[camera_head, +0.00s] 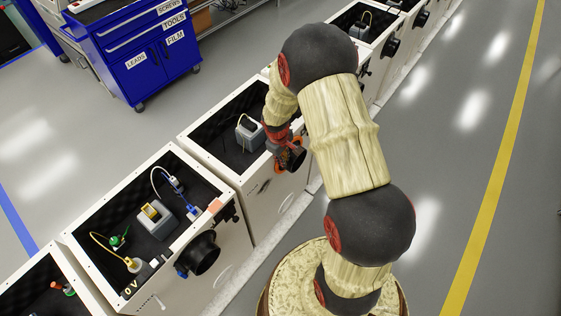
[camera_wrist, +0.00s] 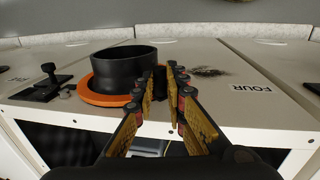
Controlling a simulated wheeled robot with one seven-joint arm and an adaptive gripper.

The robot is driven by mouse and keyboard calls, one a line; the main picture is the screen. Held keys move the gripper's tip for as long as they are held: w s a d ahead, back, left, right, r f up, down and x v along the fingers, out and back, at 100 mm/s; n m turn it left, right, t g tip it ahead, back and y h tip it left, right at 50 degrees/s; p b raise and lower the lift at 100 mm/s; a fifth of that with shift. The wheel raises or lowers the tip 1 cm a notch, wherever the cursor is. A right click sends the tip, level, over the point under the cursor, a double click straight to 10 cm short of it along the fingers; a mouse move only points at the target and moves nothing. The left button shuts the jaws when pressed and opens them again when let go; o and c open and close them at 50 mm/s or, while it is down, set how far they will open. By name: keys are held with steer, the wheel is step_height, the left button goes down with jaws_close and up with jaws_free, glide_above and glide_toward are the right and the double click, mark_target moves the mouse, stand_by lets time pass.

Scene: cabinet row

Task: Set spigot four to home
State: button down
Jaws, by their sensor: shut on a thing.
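Spigot four is a short, wide black cylinder (camera_wrist: 122,69) with an orange ring around its base, on a pale cabinet face marked FOUR (camera_wrist: 252,88) in the wrist view. My gripper (camera_wrist: 162,76) is at the right side of the cylinder, its two fingertips close together with a narrow dark part between them. I take this as part of the spigot, but the fingers hide most of it. In the head view my gripper (camera_head: 287,158) is at the front of the middle cabinet, where a bit of orange shows.
The cabinet nearer me (camera_head: 240,203) has a black cylinder (camera_head: 198,254) with a blue part on its front. Open-topped cabinets form a row. A blue tool cart (camera_head: 120,42) stands behind. A black latch-like fitting (camera_wrist: 45,85) is left of spigot four. The right floor is clear.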

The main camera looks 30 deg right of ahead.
steer(key=shift+w+d+r, duration=0.2)
steer(key=shift+d+r, duration=0.25)
steer(key=shift+d, duration=0.15)
steer(key=shift+w+f, duration=0.1)
steer(key=shift+w, duration=0.15)
steer(key=c, duration=2.2)
jaws_free()
steer(key=shift+d+f, duration=0.1)
steer(key=shift+d, duration=0.1)
steer(key=shift+o, duration=0.8)
steer(key=shift+w+d+f, duration=0.1)
steer(key=shift+d, duration=0.2)
steer(key=shift+o, duration=1.1)
steer(key=shift+a, duration=0.2)
